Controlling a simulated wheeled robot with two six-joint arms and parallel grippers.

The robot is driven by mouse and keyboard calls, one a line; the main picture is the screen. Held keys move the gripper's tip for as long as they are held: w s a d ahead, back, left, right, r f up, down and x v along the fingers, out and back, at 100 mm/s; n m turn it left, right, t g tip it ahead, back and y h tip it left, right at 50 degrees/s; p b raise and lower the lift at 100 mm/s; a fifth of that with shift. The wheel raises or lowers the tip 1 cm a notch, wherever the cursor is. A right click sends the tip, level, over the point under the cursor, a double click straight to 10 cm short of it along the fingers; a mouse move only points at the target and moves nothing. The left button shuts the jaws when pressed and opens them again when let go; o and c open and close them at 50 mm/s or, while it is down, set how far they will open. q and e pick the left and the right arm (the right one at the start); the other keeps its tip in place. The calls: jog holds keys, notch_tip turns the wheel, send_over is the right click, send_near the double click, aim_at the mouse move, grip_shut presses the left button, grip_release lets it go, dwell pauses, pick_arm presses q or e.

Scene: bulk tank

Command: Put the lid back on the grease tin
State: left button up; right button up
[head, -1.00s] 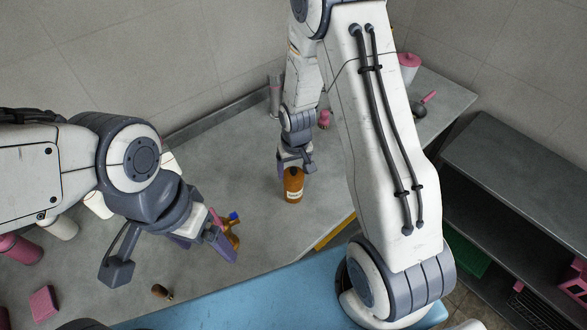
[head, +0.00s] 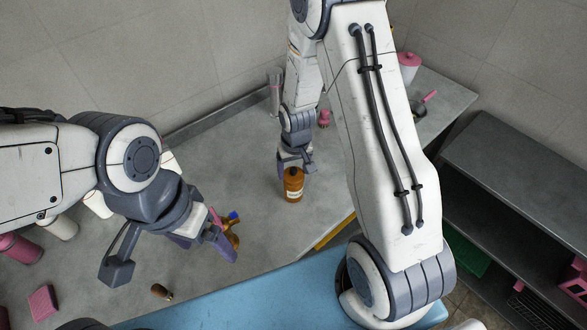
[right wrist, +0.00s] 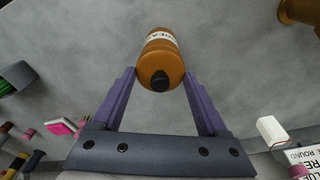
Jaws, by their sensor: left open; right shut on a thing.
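My right gripper (head: 291,165) is shut on a brown bottle (head: 293,186) with a pale label and a dark cap. In the right wrist view the bottle (right wrist: 162,52) sits between the two purple fingertips, its black cap toward the camera. I cannot tell whether it touches the counter. My left gripper (head: 204,246) is open, low over the counter at the left. An amber bottle with a blue cap (head: 233,232) is beside its fingers. I cannot make out a grease tin or its lid for certain.
The grey counter (head: 255,235) has bare room between the grippers. A small dark brown object (head: 161,291) and a pink block (head: 43,302) lie at the front left. White and pink containers stand behind my left arm. A pink-lidded pot (head: 409,66) is at the back right.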

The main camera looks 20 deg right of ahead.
dwell(0.3)
jog(key=o, duration=1.2)
jog(key=shift+r+p, duration=2.95)
jog(key=shift+r, duration=0.55)
grip_shut()
